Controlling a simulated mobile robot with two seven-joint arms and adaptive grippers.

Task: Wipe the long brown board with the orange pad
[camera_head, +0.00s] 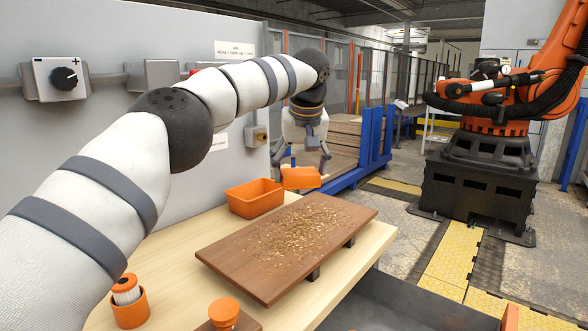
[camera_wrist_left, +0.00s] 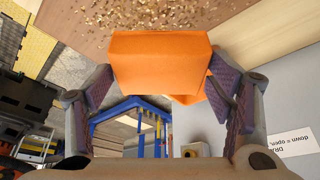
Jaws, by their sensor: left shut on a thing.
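The long brown board (camera_head: 240,259) lies raised on dark supports on the light wooden table. Many small tan chips (camera_head: 305,228) are scattered over its middle and far part, and they also show in the left wrist view (camera_wrist_left: 150,12). My left gripper (camera_head: 303,176) is shut on the orange pad (camera_head: 301,179), at the far end of the board. In the left wrist view the pad (camera_wrist_left: 160,62) sits between both fingers. It appears to be above the board's far edge; I cannot tell whether it touches. My right gripper is not in view.
An orange bin (camera_head: 254,198) stands on the table (camera_head: 178,268) behind the board. An orange cup with a white filter (camera_head: 128,303) and an orange-topped item (camera_head: 224,312) are at the front. A grey panel with a knob (camera_head: 65,78) is at the left. An orange industrial robot (camera_head: 490,120) stands off to the right.

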